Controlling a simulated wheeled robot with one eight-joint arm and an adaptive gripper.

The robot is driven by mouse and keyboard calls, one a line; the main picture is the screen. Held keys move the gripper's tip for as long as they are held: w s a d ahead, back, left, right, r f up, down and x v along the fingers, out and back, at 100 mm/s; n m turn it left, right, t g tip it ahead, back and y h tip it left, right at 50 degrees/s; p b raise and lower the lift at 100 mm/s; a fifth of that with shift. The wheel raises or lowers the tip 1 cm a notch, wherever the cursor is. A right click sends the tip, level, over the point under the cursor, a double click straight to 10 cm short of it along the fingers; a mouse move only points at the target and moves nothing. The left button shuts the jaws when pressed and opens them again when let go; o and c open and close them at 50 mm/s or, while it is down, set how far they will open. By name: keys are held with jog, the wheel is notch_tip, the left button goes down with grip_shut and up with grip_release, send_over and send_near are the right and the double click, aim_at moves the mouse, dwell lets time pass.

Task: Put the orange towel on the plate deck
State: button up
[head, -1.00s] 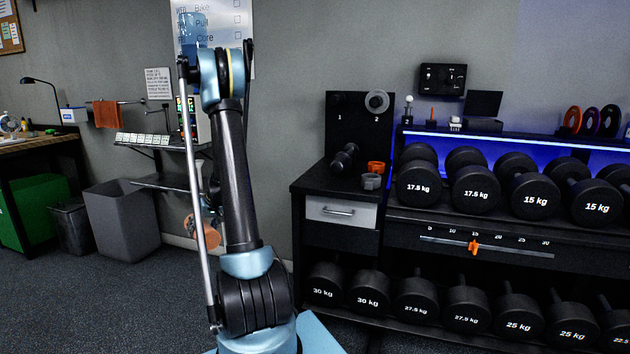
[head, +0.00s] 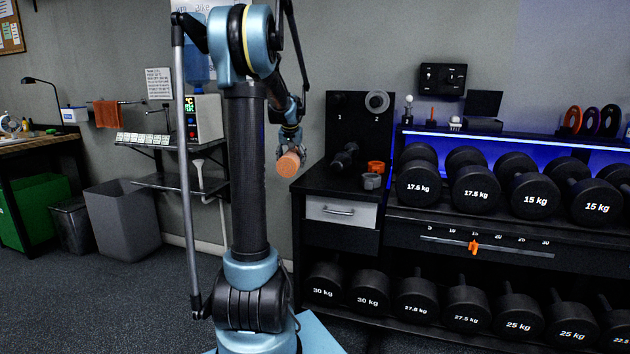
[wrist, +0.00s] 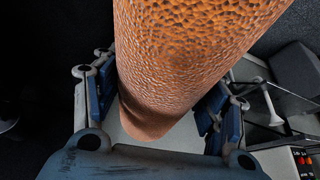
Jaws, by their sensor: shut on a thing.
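The orange towel (head: 288,164), a rolled cylinder with a bumpy surface, is held in my gripper (head: 289,146). In the wrist view the towel (wrist: 190,60) fills the upper middle, between the blue finger pads. My gripper is shut on it, in the air left of the black cabinet. The cabinet's black top (head: 312,181), which may be the plate deck, carries a small black dumbbell (head: 344,157), an orange ring (head: 376,167) and a grey ring (head: 371,181). An upright board (head: 342,110) marked 1 and 2 stands behind, with a grey disc (head: 377,101) at 2.
A dumbbell rack (head: 410,215) adjoins the cabinet on the right. On the left are a wall shelf (head: 150,139) with a white device (head: 208,118), grey bin (head: 120,222) and a hanging orange cloth (head: 107,113). The cabinet top's front left part looks bare.

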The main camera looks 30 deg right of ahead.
jog(key=s+d+r+m+g+h, duration=0.1)
jog(key=s+d+r+m+h, duration=0.1)
jog(key=s+d+r, duration=0.55)
jog(key=shift+s+a+f, duration=0.1)
jog(key=shift+s+f, duration=0.05)
jog(key=shift+f, duration=2.15)
jog(key=shift+s+f, duration=0.1)
jog(key=shift+f, duration=2.2)
jog(key=o, duration=0.8)
jog(key=shift+o, duration=0.2)
